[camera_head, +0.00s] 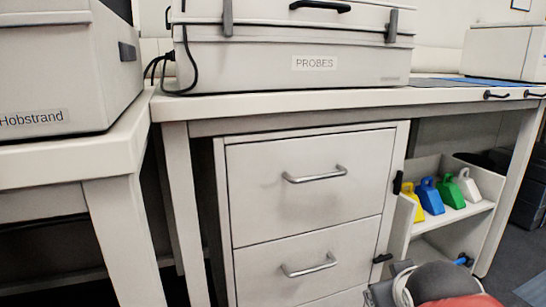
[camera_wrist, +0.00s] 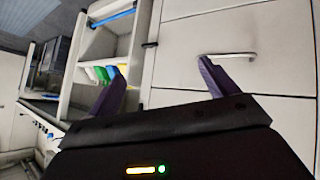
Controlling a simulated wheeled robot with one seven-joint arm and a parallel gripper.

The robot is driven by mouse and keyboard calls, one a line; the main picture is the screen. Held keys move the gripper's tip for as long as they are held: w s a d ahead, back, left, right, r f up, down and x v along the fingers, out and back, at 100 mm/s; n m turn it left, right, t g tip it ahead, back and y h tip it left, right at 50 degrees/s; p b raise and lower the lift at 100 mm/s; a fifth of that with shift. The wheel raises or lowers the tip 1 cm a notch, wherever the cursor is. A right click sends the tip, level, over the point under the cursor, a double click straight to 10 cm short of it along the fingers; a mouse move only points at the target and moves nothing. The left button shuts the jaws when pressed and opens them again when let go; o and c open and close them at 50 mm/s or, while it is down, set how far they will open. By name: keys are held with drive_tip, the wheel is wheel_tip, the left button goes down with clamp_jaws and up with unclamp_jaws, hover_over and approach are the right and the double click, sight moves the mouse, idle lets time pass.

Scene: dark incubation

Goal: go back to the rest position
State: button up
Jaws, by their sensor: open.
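My gripper (camera_wrist: 165,95) shows in the wrist view with its two purple fingers spread apart. It is open and nothing is between the fingers. It faces the drawer cabinet, near a drawer handle (camera_wrist: 228,55) that shows just above its right finger. I cannot tell the distance to the cabinet. In the head view, part of my arm (camera_head: 440,285) shows at the bottom, right of the lower drawers. My fingers are not visible there.
A white drawer cabinet (camera_head: 305,185) with bar handles stands under the bench (camera_head: 290,101). A case labelled PROBES (camera_head: 260,65) sits on top. A box labelled Hobstrand (camera_head: 60,70) is at left.

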drive_tip(key=s+a+f+m+g+y, duration=0.1)
drive_tip(key=s+a+f+g+y, duration=0.2)
drive_tip(key=s+a+f, duration=0.35)
wheel_tip(320, 180, up, 15)
drive_tip(key=s+p, duration=0.2)
drive_tip(key=p, duration=1.1)
drive_tip(key=shift+s, duration=0.3)
drive_tip(key=shift+f, duration=0.1)
